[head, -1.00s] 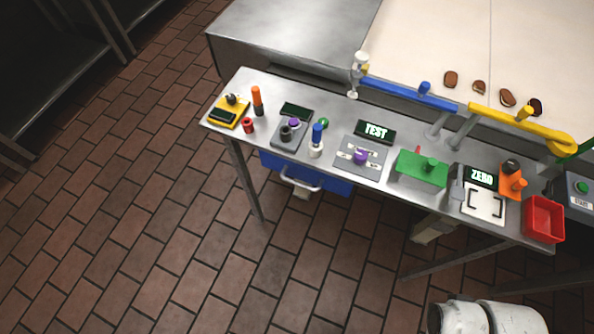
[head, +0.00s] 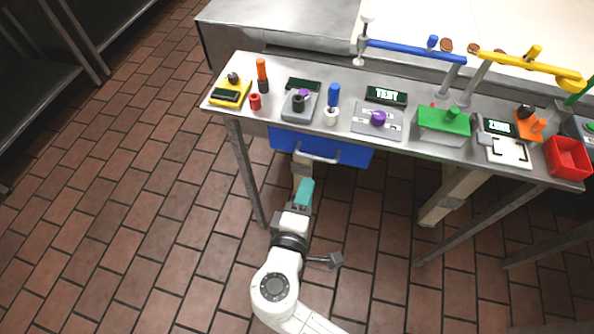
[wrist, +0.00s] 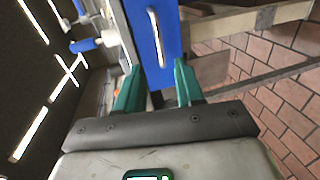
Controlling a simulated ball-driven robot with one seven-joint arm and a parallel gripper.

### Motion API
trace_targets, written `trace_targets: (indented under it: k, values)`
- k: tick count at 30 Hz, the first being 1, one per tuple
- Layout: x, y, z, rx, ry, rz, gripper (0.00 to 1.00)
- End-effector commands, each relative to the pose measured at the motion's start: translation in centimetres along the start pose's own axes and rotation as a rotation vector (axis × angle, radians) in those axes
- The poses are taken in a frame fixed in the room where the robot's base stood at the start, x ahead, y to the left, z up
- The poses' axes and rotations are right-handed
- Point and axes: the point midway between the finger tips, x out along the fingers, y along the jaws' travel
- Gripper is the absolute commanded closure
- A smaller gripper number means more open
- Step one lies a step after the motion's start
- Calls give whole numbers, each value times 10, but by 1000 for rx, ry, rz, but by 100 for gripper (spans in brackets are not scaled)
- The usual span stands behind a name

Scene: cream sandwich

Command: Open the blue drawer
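The blue drawer (head: 350,154) hangs under the left part of the steel table and looks shut. Its pale bar handle (head: 318,158) runs along the front. My gripper (head: 306,184) is below and in front of the handle, apart from it, with teal fingers pointing towards the drawer. In the wrist view, my gripper (wrist: 157,70) has its two fingers spread with nothing between them. The blue drawer front (wrist: 142,32) and its handle (wrist: 157,40) stand beyond the fingertips.
The steel table (head: 225,106) carries small devices, a green block (head: 440,121) and a red bin (head: 568,157). A table leg (head: 245,170) stands left of my arm. Blue (head: 410,50) and yellow (head: 530,64) bars rise at the back. The tiled floor in front is open.

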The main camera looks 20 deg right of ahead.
Motion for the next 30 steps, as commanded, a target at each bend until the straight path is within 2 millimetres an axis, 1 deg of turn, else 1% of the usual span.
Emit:
trace_targets:
  k: [2,5,15,18,21,24,30]
  values:
    - [3,1,-2,-5,4,9,63]
    - [14,2,-2,-5,2,8,63]
    - [75,3,-1,-2,-1,6,63]
    - [89,2,-1,-3,0,6,63]
    - [99,2,-1,-3,1,6,63]
    - [105,2,-1,-2,1,5,63]
    - [107,2,-1,-2,2,5,63]
